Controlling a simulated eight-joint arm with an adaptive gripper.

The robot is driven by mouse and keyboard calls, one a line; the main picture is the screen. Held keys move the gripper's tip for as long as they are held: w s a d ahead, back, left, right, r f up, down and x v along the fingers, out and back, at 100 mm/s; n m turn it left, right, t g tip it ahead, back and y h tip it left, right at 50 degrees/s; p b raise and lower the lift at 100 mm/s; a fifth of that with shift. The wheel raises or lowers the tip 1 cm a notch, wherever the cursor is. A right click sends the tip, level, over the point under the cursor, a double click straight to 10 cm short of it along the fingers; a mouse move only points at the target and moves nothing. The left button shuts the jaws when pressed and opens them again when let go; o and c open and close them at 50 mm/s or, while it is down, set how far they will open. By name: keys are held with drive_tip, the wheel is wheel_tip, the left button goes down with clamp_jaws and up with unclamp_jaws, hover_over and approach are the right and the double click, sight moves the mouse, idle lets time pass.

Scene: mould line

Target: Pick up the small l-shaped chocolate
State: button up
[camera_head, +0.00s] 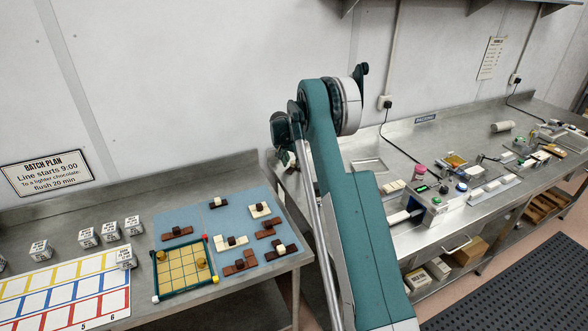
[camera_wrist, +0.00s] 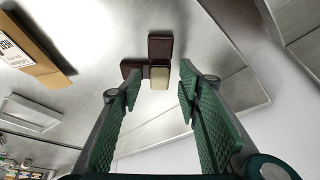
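In the wrist view, a small chocolate piece (camera_wrist: 160,46) with dark brown blocks set in an L-like corner lies on bare metal just beyond my fingertips. A cream block (camera_wrist: 160,78) sits at its near end, between the fingertip lines. My gripper (camera_wrist: 159,92) is open, with a finger on each side and visible gaps to the piece. I cannot tell how far above it the tips are. In the head view my arm hides the gripper and this piece.
A control box with buttons (camera_head: 432,203) and other devices stand on the right bench. In the wrist view a brown box (camera_wrist: 30,50) lies at upper left.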

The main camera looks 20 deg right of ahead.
sight(292, 167)
idle(0.5)
drive_tip(key=c, duration=1.1)
drive_tip(key=shift+r, duration=0.1)
clamp_jaws()
wheel_tip(292, 167, up, 10)
